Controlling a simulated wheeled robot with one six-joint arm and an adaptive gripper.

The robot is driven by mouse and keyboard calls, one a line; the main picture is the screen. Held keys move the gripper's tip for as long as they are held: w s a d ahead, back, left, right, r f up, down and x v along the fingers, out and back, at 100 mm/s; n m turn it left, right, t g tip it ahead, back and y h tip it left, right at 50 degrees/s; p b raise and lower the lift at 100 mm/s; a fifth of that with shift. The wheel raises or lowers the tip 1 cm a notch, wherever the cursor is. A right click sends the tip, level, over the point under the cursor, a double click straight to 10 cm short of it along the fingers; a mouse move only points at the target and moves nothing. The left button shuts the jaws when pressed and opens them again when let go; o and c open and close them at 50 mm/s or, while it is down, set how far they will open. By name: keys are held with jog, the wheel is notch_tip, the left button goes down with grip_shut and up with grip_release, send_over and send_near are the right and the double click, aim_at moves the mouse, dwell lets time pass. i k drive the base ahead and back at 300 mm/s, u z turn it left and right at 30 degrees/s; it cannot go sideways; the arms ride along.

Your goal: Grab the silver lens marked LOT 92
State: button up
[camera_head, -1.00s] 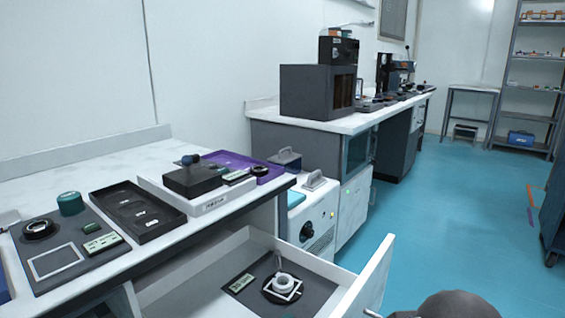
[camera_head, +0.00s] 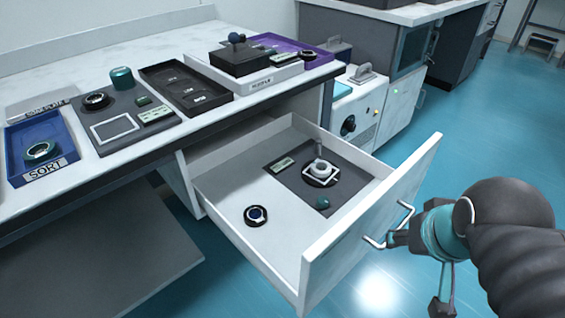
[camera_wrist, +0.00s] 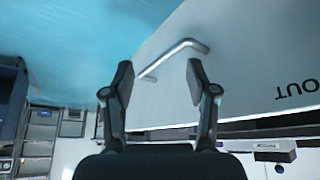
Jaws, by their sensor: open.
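A white drawer (camera_head: 222,207) stands open below the bench. In it, a pale silver ring-shaped part (camera_head: 320,168) sits inside a white square outline on a dark mat (camera_head: 287,180). No LOT 92 marking is legible. My gripper (camera_head: 399,240) is at the drawer's metal handle (camera_head: 376,241), outside the drawer front. In the wrist view my gripper (camera_wrist: 160,78) is open, its fingers spread either side of the handle (camera_wrist: 172,58); contact cannot be told.
The bench holds a blue SORT tray (camera_head: 62,131) with a green-rimmed ring, a dark mat with a black ring (camera_head: 96,100), a black compartment tray (camera_head: 205,103) and a purple tray (camera_head: 262,41).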

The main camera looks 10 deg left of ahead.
aim_at(320, 168)
jog(key=z, duration=1.45)
jog(key=k, duration=0.95)
jog(key=u, duration=0.35)
